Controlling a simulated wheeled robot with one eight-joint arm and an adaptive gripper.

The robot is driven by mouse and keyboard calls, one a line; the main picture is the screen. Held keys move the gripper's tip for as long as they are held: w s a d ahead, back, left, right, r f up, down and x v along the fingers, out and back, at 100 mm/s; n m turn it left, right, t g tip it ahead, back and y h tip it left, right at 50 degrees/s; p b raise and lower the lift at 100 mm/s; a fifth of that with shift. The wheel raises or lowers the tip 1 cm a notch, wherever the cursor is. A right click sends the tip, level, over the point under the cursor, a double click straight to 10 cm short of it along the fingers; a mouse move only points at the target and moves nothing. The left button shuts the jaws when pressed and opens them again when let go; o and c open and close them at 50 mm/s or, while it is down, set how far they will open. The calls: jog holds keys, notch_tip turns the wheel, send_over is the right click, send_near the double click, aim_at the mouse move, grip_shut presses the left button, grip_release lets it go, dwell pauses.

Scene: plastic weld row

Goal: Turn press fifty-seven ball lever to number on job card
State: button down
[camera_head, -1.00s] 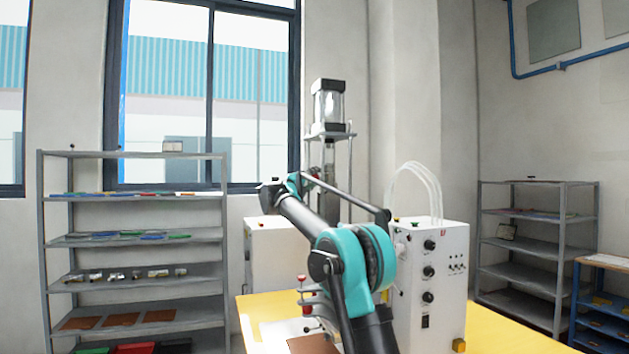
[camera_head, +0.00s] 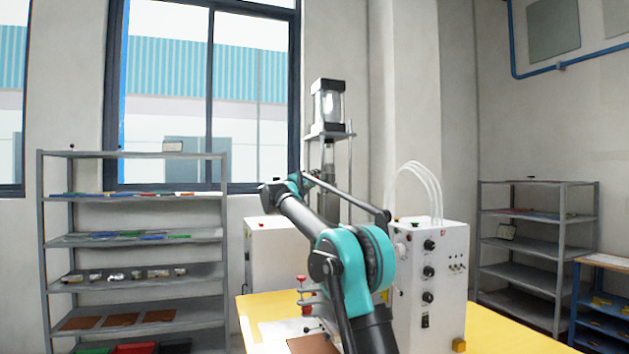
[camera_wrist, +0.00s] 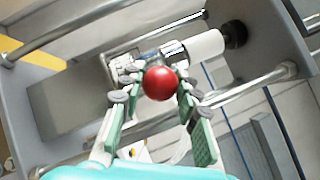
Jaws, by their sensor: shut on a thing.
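The red ball (camera_wrist: 160,83) of the lever sits between the fingertips of my gripper (camera_wrist: 155,98) in the wrist view. The green-padded fingers are closed on it from both sides. Behind the ball, a metal hub and a white cylinder (camera_wrist: 205,47) with a dark end show on the press frame. In the head view, the press (camera_head: 328,110) stands on the yellow table behind my arm, which hides its lower part and my fingertips. I cannot make out a job card or any number.
A white control box (camera_head: 430,270) with black knobs and hoses stands right of my arm on the yellow table (camera_head: 500,335). Another white cabinet (camera_head: 270,255) stands left. Shelves (camera_head: 140,240) stand by the window. Metal rods (camera_wrist: 75,32) run close to my gripper.

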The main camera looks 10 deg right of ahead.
jog(key=shift+w+a+r+m+g+h, duration=0.1)
jog(key=shift+w+a+m+g+h, duration=0.2)
jog(key=shift+w+m+g+h, duration=0.25)
jog(key=shift+w+a+m+g+h, duration=0.25)
jog(key=shift+m+g+h, duration=0.2)
jog(key=shift+g+h, duration=0.25)
jog(key=shift+m+g+h, duration=0.3)
jog(key=shift+g+h, duration=0.05)
jog(key=c, duration=1.1)
grip_release()
jog(key=v, duration=1.2)
jog(key=shift+w+a, duration=0.1)
jog(key=shift+a, duration=0.05)
